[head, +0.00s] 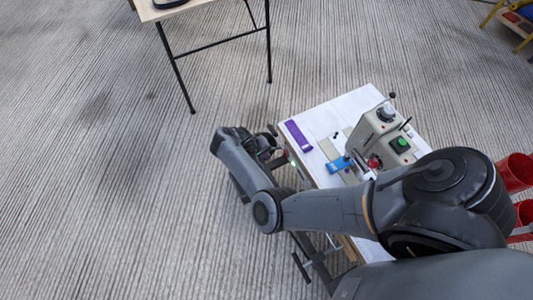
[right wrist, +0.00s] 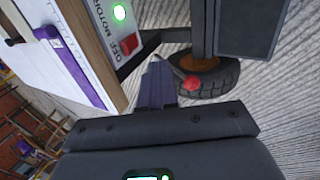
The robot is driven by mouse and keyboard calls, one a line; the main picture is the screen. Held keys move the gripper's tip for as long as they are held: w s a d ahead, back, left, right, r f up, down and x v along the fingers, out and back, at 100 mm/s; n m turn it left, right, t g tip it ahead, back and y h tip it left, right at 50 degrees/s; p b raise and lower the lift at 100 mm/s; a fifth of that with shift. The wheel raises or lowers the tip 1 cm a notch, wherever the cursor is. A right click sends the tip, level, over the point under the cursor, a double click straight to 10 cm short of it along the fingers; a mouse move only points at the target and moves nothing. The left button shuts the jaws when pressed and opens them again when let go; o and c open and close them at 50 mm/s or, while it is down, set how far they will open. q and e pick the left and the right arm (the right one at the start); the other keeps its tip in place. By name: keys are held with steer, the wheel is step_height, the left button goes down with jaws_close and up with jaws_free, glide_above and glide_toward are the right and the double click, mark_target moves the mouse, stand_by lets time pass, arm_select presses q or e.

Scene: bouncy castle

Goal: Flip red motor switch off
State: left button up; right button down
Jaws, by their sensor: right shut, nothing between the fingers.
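The red motor switch (right wrist: 129,43) sits on a pale panel on the side of the workbench, in the right wrist view. The words OFF and MOTOR are printed beside it, and a green light (right wrist: 119,12) glows further up the panel. My right gripper (right wrist: 157,62) is shut and empty, with its tips just right of and a little below the red switch; I cannot tell whether they touch it. In the head view my right gripper (head: 274,144) is at the left edge of the workbench (head: 365,101), by the small green light (head: 286,153). The switch itself is not clear there. My left gripper is not in view.
A grey machine (head: 379,133) with a green button stands on the workbench. A purple bar (head: 298,136) and a blue piece (head: 340,163) lie on the top. A black wheel (right wrist: 222,80) and a red round piece (right wrist: 191,84) show beyond the fingers. Striped floor left is clear.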

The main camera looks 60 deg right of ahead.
mark_target(286, 154)
steer(key=s+d+f+b, duration=0.3)
steer(key=d+f+b, duration=0.3)
steer(key=shift+s+d+f, duration=0.2)
steer(key=shift+s+f, duration=0.05)
steer(key=shift+s, duration=0.05)
stand_by(0.3)
